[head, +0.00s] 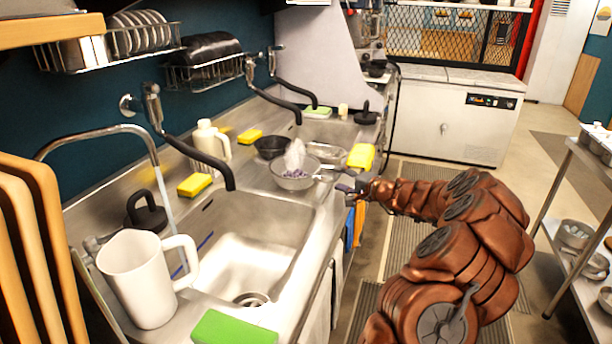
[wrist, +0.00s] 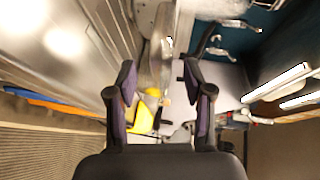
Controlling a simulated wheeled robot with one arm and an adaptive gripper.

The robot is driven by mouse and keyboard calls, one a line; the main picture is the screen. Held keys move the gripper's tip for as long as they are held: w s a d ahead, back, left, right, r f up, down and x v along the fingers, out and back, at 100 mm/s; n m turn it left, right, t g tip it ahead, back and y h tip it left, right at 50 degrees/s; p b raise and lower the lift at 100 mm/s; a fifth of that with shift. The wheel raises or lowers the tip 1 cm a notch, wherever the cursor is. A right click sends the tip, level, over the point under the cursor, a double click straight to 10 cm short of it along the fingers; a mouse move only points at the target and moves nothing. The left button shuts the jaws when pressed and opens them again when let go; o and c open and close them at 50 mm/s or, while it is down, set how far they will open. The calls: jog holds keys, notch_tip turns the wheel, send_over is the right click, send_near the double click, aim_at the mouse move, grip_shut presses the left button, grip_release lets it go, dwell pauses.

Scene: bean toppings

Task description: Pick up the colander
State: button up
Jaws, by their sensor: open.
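A metal bowl-shaped colander (head: 293,185) sits on the steel counter between the two sinks in the head view. It holds small purple beans and a pale, translucent item. A thin handle seems to reach from its rim toward the right. My gripper (head: 349,188) is just right of the colander, near that handle and the counter's front edge. In the wrist view my gripper (wrist: 160,82) has its two fingers apart. A shiny metal piece shows between and beyond them, but I cannot tell whether it is the colander. No contact is clear.
A yellow item (head: 360,157) and a dark bowl (head: 271,147) stand close to the colander. The near sink (head: 245,255) is empty. A white pitcher (head: 142,280) and a green sponge (head: 233,328) are at the front. Black faucet arms overhang the sinks.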

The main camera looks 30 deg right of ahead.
jog(key=shift+x, duration=1.15)
grip_shut()
